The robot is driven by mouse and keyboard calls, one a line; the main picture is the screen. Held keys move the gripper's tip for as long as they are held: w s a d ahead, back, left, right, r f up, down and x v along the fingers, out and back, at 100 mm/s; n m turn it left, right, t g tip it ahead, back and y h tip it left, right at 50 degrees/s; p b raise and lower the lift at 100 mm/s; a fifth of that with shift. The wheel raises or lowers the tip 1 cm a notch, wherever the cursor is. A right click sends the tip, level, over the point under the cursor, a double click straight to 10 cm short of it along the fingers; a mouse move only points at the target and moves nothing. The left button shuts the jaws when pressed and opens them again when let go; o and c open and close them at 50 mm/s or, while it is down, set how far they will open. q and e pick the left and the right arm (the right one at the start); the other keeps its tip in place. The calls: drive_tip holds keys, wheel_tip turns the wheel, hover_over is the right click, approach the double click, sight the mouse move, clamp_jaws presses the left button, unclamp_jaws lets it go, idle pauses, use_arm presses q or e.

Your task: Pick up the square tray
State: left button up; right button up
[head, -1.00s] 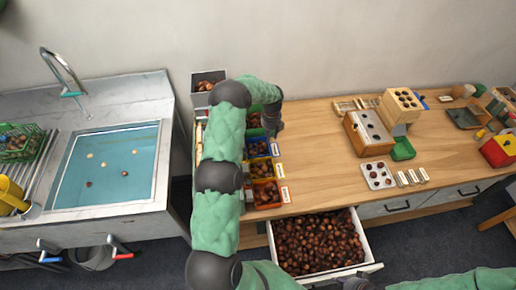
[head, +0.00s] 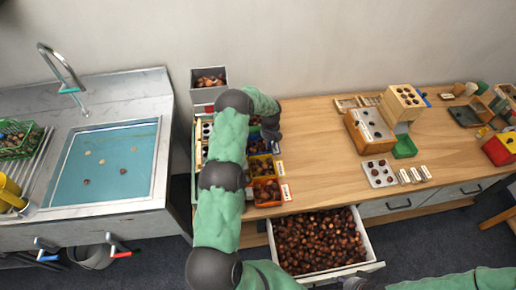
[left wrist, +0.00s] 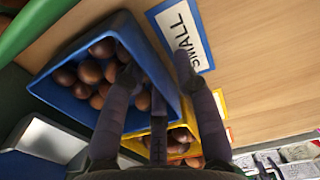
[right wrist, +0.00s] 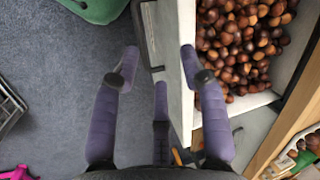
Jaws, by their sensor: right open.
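A blue tray (left wrist: 66,97) with chestnuts in it and a card reading SMALL shows in the left wrist view. It also shows in the head view, partly behind my left arm, in the row of coloured trays. I cannot tell for sure that it is the square tray. My left gripper (left wrist: 157,68) is open around its wall, one finger over the inside and one outside; I cannot tell whether they touch it. My right gripper (right wrist: 160,55) is open and empty beside the drawer.
A yellow tray (left wrist: 133,146) adjoins the blue one. An orange tray (head: 268,203) stands nearer the front edge. An open drawer (head: 365,240) full of chestnuts sticks out below. A white tray (head: 391,182) lies to the right; the wooden tabletop (head: 315,150) between is clear.

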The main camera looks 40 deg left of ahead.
use_arm(q)
clamp_jaws()
drive_tip(key=shift+r, duration=0.15)
drive_tip(key=shift+r, duration=0.25)
wheel_tip(320, 180, up, 3)
drive_tip(key=shift+d+r+p, duration=0.1)
drive_tip(key=shift+d+p, duration=0.05)
drive_tip(key=shift+p, duration=0.8)
drive_tip(key=s+d+r+p, duration=0.3)
drive_tip(key=d+r, duration=0.1)
drive_tip(key=d, duration=0.2)
drive_tip(key=s+d+r+p, duration=0.2)
drive_tip(key=d+r+p, duration=0.2)
drive_tip(key=d+r, duration=0.1)
drive_tip(key=shift+s+d, duration=0.4)
drive_tip(key=shift+d, duration=0.3)
drive_tip(key=shift+r, duration=0.1)
